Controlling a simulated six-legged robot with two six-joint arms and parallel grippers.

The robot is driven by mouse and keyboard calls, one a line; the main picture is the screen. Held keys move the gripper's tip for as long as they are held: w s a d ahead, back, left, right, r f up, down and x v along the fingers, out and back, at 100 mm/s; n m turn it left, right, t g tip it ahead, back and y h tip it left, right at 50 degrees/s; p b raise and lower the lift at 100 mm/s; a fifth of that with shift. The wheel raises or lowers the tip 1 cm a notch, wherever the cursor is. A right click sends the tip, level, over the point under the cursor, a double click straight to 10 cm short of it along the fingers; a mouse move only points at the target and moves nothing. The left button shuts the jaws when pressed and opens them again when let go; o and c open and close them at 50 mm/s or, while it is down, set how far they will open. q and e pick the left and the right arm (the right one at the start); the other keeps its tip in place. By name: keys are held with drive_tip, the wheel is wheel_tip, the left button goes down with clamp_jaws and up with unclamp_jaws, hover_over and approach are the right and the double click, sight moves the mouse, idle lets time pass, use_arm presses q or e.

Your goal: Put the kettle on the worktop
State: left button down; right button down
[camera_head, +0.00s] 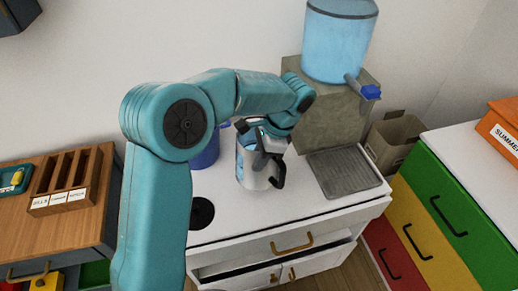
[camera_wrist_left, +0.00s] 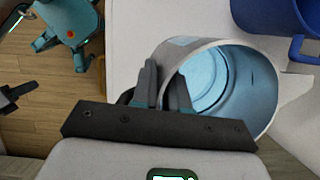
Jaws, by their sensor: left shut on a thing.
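The kettle (camera_head: 248,176) is a pale metal vessel with a black handle, on or just above the white worktop (camera_head: 310,205); I cannot tell if its base touches. In the left wrist view the kettle (camera_wrist_left: 192,52) shows its open round mouth and light blue inside. My left gripper (camera_head: 264,160) is shut on the kettle at its handle side. In the wrist view its two fingers (camera_wrist_left: 163,92) are close together against the kettle's side; the exact contact is partly hidden.
A blue pot (camera_head: 207,152) stands behind the kettle, left. A water dispenser (camera_head: 338,45) with a blue tap and a grey drip tray (camera_head: 345,172) are to the right. A black disc (camera_head: 201,213) lies at the worktop's left. The drawer (camera_head: 275,262) below looks partly open.

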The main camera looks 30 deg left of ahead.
use_arm(q)
hover_over(251, 183)
drive_tip(key=w+d, duration=0.1)
drive_tip(key=w, duration=0.1)
drive_tip(key=shift+s+d+f, duration=0.1)
drive_tip(key=shift+d+f, duration=0.05)
drive_tip(key=shift+f, duration=1.9)
drive_tip(key=shift+f, duration=0.15)
drive_tip(key=c, duration=1.1)
unclamp_jaws()
drive_tip(key=shift+c, duration=0.2)
drive_tip(key=shift+s, duration=0.1)
drive_tip(key=v, duration=1.2)
drive_tip(key=shift+p, duration=0.3)
